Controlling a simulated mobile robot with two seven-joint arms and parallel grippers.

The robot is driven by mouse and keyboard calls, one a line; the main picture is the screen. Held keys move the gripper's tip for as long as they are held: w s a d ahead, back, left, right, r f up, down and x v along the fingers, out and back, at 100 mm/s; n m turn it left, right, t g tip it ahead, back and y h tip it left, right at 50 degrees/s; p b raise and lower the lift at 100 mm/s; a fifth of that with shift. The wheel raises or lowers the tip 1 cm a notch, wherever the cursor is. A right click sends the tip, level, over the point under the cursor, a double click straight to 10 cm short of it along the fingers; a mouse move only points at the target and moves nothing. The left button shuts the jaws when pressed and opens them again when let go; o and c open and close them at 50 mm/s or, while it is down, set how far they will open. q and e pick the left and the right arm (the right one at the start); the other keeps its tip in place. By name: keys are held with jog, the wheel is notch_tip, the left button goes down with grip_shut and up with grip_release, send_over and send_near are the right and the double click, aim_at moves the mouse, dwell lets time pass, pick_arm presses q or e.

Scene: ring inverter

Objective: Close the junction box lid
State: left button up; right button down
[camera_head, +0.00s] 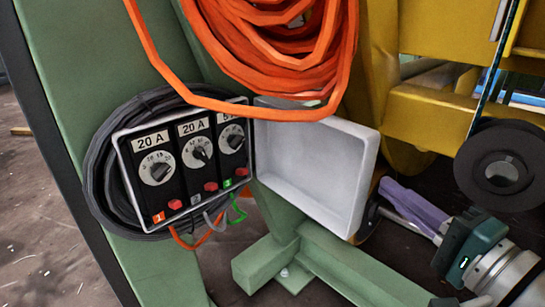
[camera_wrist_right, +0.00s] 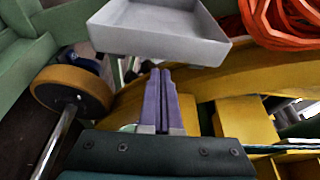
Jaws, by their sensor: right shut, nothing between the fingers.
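The junction box (camera_head: 189,164) is mounted on the green frame at the left of the head view. Its front shows several black panels with dials, labels and red buttons. Its light grey lid (camera_head: 318,171) stands swung open to the right, with the hollow inner side facing me. The lid also shows at the top of the right wrist view (camera_wrist_right: 160,28). My right gripper (camera_head: 382,184) is to the right of the lid, near its lower right edge, with purple fingers shut and empty. In the right wrist view the fingertips (camera_wrist_right: 160,72) point towards the lid, apparently apart from it. My left gripper is not in view.
Orange cable coils (camera_head: 270,50) hang above the box and lid. A black cable coil (camera_head: 95,165) surrounds the box. Yellow machinery (camera_head: 430,110) and a dark wheel (camera_head: 500,168) stand at the right. Green frame beams (camera_head: 330,262) lie below the lid.

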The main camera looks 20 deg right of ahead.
aim_at(352, 160)
jog(key=w+b, duration=0.1)
jog(key=w, duration=0.2)
jog(key=w+b, duration=0.1)
jog(key=w, duration=0.2)
jog(key=w+b, duration=0.2)
jog(key=w, duration=0.1)
jog(key=shift+a, duration=0.25)
jog(key=shift+w+r, duration=0.15)
jog(key=shift+w, duration=0.2)
jog(key=shift+s, duration=0.15)
